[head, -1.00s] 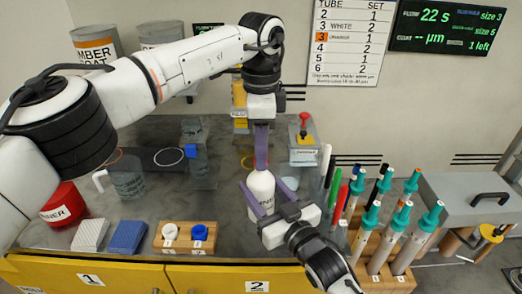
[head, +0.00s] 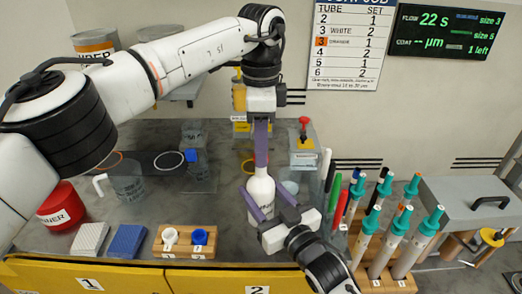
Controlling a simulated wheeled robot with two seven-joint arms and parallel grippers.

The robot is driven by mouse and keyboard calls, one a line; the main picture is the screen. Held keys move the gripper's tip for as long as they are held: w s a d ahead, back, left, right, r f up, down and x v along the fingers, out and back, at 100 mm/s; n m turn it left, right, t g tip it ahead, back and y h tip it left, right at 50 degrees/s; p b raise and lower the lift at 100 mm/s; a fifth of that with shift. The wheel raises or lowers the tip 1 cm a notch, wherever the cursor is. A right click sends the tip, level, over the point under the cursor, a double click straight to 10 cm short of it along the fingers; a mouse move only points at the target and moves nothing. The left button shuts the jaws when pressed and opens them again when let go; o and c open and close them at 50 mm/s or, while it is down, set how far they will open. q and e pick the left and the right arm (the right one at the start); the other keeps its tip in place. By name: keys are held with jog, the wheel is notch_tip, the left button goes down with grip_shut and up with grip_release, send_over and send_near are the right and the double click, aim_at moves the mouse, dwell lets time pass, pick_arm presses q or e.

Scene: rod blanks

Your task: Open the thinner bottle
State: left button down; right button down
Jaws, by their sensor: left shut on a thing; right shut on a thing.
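The white bottle (head: 261,196) with dark lettering stands upright near the middle of the table; its label is partly covered. My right gripper (head: 262,210) is shut around the bottle's body from the front right, with a purple finger on each side. My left gripper (head: 261,160) points straight down from above and is shut on the bottle's top. The cap is hidden between its fingers, so I cannot tell whether it is loose.
A red container (head: 63,206) and a clear jug (head: 127,181) stand at the left. A wooden block (head: 185,241) with white and blue caps is in front. A rack (head: 382,268) of teal-topped tubes is at the right, close to my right gripper. A red-knobbed box (head: 304,155) stands behind.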

pick_arm(q)
jog(key=shift+r, duration=0.1)
jog(key=shift+r, duration=2)
pick_arm(e)
jog(key=c, duration=0.7)
grip_release()
jog(key=shift+s, duration=0.1)
